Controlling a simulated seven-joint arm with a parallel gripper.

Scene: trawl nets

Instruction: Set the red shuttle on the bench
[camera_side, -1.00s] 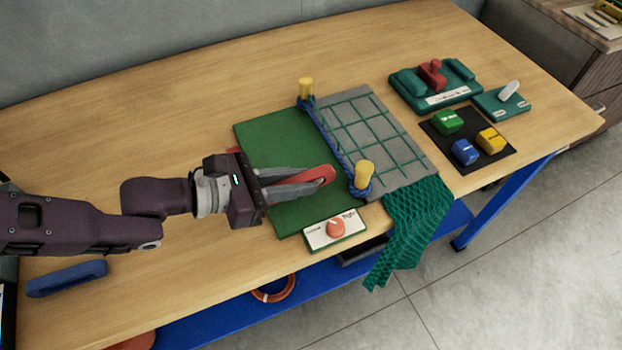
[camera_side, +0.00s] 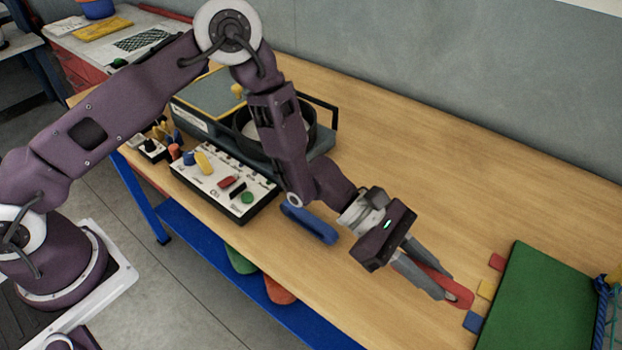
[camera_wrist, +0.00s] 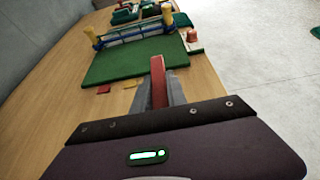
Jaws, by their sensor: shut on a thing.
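The red shuttle (camera_side: 462,296) is held between the two grey fingers of my gripper (camera_side: 446,285), its rounded end sticking out past the tips. In the side view it is over bare wood of the bench (camera_side: 420,150), left of the green mat (camera_side: 540,300) and close to the coloured squares. I cannot tell whether it touches the wood. In the wrist view the red shuttle (camera_wrist: 158,82) stands between the fingers of my gripper (camera_wrist: 160,95), pointing towards the green mat (camera_wrist: 135,62).
A blue shuttle (camera_side: 309,222) lies on the bench behind my gripper. Small red (camera_side: 497,262), yellow (camera_side: 486,289) and blue (camera_side: 473,321) squares line the mat's near-left edge. A control panel (camera_side: 222,183) stands further left. The bench's far side is clear.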

